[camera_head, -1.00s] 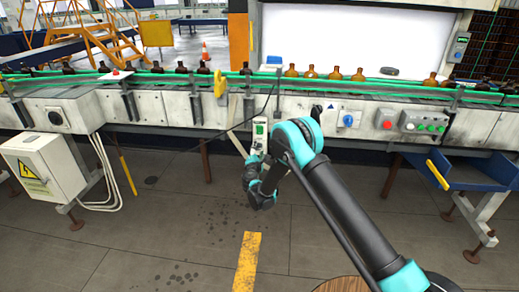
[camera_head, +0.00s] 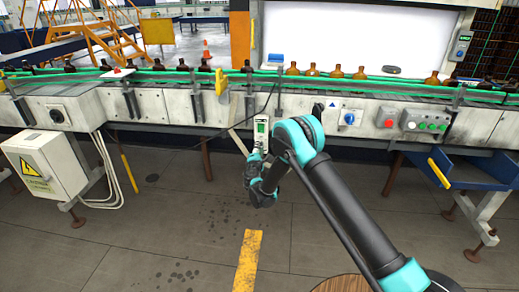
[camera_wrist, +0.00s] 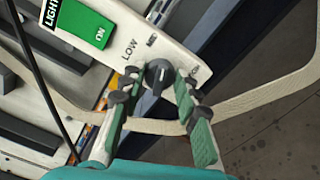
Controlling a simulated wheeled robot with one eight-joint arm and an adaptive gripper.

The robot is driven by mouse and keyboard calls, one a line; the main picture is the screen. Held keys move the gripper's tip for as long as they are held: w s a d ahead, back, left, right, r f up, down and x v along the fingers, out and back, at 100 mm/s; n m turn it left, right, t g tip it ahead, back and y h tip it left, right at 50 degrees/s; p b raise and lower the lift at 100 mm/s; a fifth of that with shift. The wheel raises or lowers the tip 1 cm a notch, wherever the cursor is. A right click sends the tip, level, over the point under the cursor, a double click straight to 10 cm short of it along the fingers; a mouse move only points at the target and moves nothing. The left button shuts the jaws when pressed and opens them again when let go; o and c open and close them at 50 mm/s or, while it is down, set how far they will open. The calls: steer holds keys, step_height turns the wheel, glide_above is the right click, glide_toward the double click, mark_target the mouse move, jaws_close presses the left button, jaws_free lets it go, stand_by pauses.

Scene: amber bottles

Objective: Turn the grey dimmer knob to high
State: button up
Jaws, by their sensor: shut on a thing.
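The grey dimmer knob (camera_wrist: 158,76) sits on a white panel (camera_wrist: 178,45) in the wrist view, below the LOW and MED labels. A third label beside the right finger is partly hidden. My gripper (camera_wrist: 157,88) has a finger on each side of the knob and is shut on it. The knob carries a pale line, but which end is its pointer I cannot tell. In the head view the panel (camera_head: 261,130) hangs at the conveyor's front, and my gripper (camera_head: 256,157) is at its lower end. The knob is hidden there.
A green light switch (camera_wrist: 80,22) marked ON is on the same panel. A pale strap (camera_wrist: 262,97) passes behind the panel and fingers. The conveyor (camera_head: 170,107) carries amber bottles (camera_head: 336,72). A blue knob (camera_head: 349,118) and several buttons are to the right.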

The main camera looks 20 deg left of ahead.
steer(key=m, duration=1)
steer(key=shift+f, duration=0.15)
steer(key=shift+m, duration=0.4)
steer(key=o, duration=1.2)
steer(key=shift+c, duration=0.2)
steer(key=shift+s, duration=0.1)
steer(key=v, duration=1.2)
